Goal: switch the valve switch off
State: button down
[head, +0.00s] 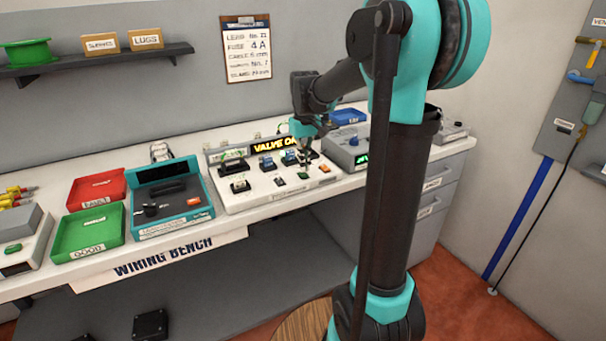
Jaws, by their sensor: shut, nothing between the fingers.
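A white control panel (262,197) stands on the wiring bench, with several small switches and connectors on its face. Its lit display (268,145) reads "VALVE O…" in yellow; the end of the word is behind my arm. My gripper (306,168) is shut and empty, pointing down over the right part of the panel. Whether it touches a switch cannot be told at this size. Which control is the valve switch, and its position, cannot be read; the gripper partly covers that part of the panel.
A teal-edged tray (175,229), a red tray (80,193) and a green tray (70,238) stand to the panel's left. A grey device (343,148) stands close on its right, with a blue tray (347,117) behind. My arm blocks much of the right side.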

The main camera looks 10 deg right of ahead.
aim_at(305, 175)
jog(key=shift+f, duration=1)
dwell(0.5)
jog(key=shift+r, duration=3.5)
jog(key=s+d+f+m+t, duration=0.1)
jog(key=s+d+f+t, duration=0.1)
jog(key=s+f, duration=0.7)
jog(key=s+d+f+m+t, duration=0.2)
jog(key=s+f, duration=0.8)
jog(key=s, duration=0.3)
jog(key=shift+m, duration=0.3)
